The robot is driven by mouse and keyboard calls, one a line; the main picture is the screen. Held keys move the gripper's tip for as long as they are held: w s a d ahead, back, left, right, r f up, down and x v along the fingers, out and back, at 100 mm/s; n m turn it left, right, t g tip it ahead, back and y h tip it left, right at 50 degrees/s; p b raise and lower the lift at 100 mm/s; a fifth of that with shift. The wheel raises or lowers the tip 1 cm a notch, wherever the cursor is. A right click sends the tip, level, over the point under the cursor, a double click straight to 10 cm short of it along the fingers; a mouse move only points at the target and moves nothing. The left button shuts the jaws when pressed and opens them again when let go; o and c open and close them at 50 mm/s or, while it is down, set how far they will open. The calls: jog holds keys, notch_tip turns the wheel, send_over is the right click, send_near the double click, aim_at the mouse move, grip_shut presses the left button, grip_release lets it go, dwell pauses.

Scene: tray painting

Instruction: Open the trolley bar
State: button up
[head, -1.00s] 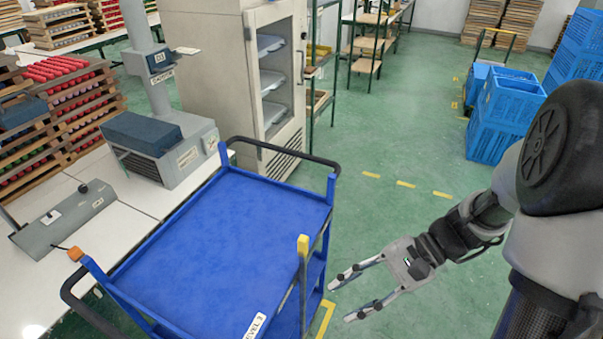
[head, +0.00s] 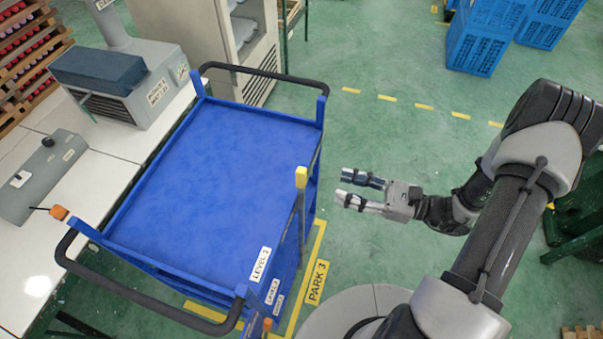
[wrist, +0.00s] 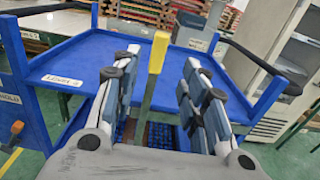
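The blue trolley (head: 215,185) stands in front of me with its flat top empty. The trolley bar (head: 300,215) is an upright grey bar with a yellow tip on the trolley's right side. My gripper (head: 343,186) is open and empty, just right of the bar, its fingers pointing left toward it. A gap shows between fingertips and bar. In the wrist view the bar (wrist: 148,92) stands upright, seen between the two spread fingers, with its yellow tip rising above them. The bar's lower end is hidden there by my gripper.
Black handles (head: 270,72) curve out at the trolley's ends. A white table (head: 120,155) with grey machines (head: 115,85) stands close on the left, a cabinet (head: 205,35) behind. Blue crates (head: 490,35) stand at the back right.

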aim_at(306, 176)
jog(key=b+x, duration=0.1)
jog(key=x, duration=1.1)
jog(key=shift+a+b, duration=0.1)
jog(key=shift+b, duration=0.3)
grip_shut()
